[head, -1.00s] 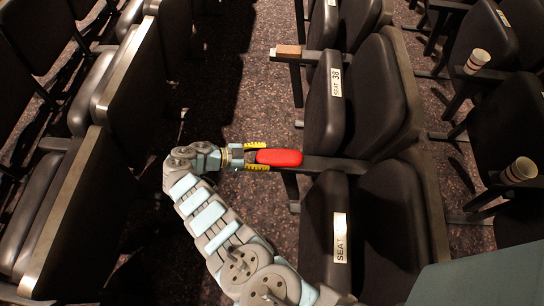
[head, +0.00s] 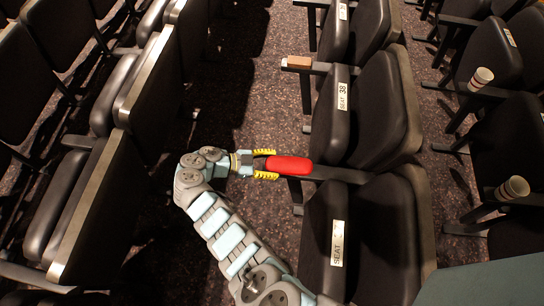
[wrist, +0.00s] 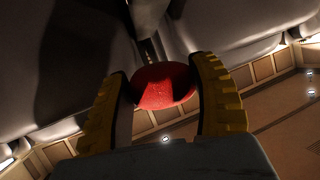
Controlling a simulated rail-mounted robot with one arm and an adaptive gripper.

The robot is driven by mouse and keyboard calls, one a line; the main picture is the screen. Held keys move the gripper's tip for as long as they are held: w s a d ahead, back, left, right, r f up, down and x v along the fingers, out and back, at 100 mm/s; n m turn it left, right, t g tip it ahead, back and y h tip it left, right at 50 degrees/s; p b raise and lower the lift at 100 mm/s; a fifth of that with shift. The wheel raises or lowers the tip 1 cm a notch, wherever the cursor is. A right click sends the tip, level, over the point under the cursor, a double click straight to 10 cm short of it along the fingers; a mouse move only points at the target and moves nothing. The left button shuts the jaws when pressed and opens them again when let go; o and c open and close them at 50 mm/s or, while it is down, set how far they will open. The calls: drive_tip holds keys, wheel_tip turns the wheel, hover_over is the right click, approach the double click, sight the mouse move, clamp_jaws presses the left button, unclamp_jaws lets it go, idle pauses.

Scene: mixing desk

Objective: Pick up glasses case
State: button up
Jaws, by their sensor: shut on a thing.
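The glasses case (head: 292,165) is red, smooth and elongated. In the head view it lies over the near end of the dark armrest between two seats, pointing right. My gripper (head: 266,164), with yellow ridged fingers, is shut on its left end. In the wrist view the red case (wrist: 166,88) sits between the two fingers (wrist: 162,70), one on each side of it. I cannot tell whether the case still touches the armrest (head: 338,174).
Black seats with number labels, one reading 38 (head: 343,96), line the right. Another seat row (head: 100,205) stands at the left. A brown block (head: 299,62) sits on a farther armrest. Two striped cups (head: 481,77) (head: 514,188) stand at the far right. Carpeted aisle floor is open between the rows.

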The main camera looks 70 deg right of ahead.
drive_tip(key=s+a+r+p, duration=0.5)
drive_tip(key=a+p, duration=0.4)
drive_tip(key=p, duration=0.5)
drive_tip(key=shift+r, duration=0.15)
